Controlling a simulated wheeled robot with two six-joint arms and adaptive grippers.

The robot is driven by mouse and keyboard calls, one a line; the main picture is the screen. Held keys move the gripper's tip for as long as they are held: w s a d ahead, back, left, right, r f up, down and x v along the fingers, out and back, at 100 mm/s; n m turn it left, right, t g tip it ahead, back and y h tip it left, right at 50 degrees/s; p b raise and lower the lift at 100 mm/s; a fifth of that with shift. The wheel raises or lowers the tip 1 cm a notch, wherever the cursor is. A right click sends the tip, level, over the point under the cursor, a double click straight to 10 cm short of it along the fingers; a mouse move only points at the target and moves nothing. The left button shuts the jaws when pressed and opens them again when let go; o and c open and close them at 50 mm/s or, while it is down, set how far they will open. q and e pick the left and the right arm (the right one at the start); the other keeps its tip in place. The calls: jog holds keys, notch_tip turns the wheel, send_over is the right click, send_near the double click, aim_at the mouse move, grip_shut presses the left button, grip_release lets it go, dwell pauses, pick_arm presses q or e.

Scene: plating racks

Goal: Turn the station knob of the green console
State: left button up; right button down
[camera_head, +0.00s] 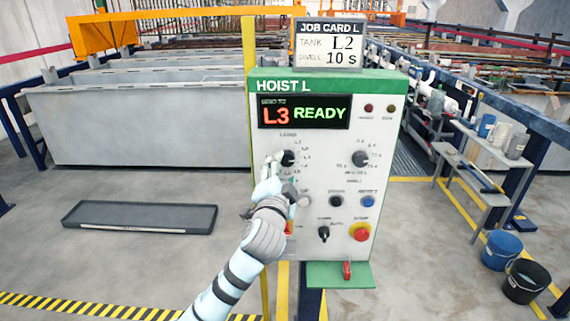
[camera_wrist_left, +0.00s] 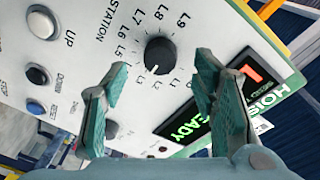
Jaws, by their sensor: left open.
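The green-topped console (camera_head: 315,87) is marked HOIST L. Its display (camera_head: 304,112) reads L3 and READY. The job card (camera_head: 328,46) above shows tank L2 and dwell 10 s. The black station knob (camera_head: 287,158) sits at the upper left of the panel. In the left wrist view the knob (camera_wrist_left: 160,55) lies ahead, between the fingertips in the picture, with no clear contact. Its white mark points toward the L2 and L3 labels; I cannot tell exactly which. My left gripper (camera_head: 275,175) is open and empty, close to the panel; it also shows in the wrist view (camera_wrist_left: 160,72).
A second black knob (camera_head: 360,158) is at the panel's right. Lower down are a blue button (camera_head: 368,201), a mode switch (camera_head: 323,233) and a red stop button (camera_head: 361,231). A yellow post (camera_head: 249,50) stands at the console's left edge. A grey tray (camera_head: 140,217) lies on the floor.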

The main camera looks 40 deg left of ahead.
aim_at(286, 162)
pick_arm(q)
jog(key=x, duration=0.4)
jog(key=c, duration=1.2)
jog(key=shift+o, duration=0.2)
jog(key=shift+n, duration=0.3)
